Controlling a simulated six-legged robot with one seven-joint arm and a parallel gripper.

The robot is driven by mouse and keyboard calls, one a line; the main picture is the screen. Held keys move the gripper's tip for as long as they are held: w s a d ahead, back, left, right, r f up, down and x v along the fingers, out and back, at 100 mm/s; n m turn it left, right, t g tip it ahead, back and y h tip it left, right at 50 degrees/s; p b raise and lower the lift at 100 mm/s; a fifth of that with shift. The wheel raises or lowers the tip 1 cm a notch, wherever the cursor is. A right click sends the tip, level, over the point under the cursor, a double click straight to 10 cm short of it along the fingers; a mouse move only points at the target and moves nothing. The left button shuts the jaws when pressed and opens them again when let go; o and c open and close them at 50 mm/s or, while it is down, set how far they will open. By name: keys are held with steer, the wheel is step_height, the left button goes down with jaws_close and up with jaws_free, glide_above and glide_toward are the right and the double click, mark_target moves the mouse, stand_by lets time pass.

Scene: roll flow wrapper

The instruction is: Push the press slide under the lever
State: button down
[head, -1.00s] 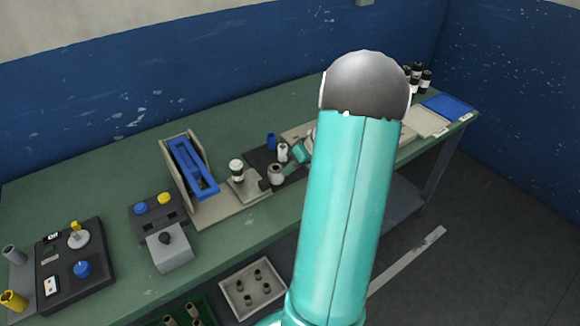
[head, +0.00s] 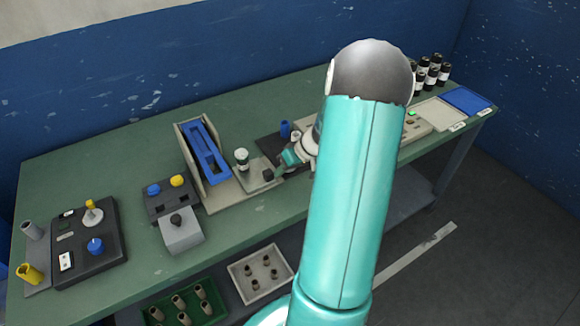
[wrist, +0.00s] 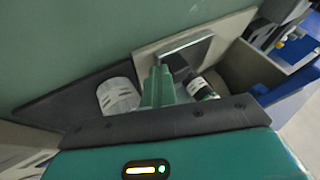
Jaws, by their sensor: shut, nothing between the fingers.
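The press stands mid-bench, with a blue lever (head: 205,150) in a pale upright frame. The press slide (head: 258,172) is a grey plate to the right of the frame. A white-and-dark bottle (head: 242,160) stands on it, and a dark knob (head: 267,175) is at its near right end. My gripper (head: 282,167) is just right of the knob, low over the bench. In the wrist view my gripper (wrist: 160,76) is shut and empty, its fingertips close beside the dark knob (wrist: 178,66); I cannot tell whether they touch. The bottle (wrist: 202,88) shows just beyond.
A white cylinder (wrist: 118,96) lies close to the fingers' left. A blue cup (head: 285,129) stands behind my gripper. A control box (head: 180,230) and a dark panel with knobs (head: 90,240) stand left of the press. Trays (head: 235,277) are below the bench.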

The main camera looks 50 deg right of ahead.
steer(key=w+a, duration=0.1)
steer(key=a, duration=0.2)
steer(key=w+a, duration=0.1)
steer(key=a, duration=0.2)
steer(key=w+a, duration=0.1)
steer(key=a, duration=0.3)
steer(key=shift+w+a, duration=0.1)
steer(key=shift+a, duration=0.05)
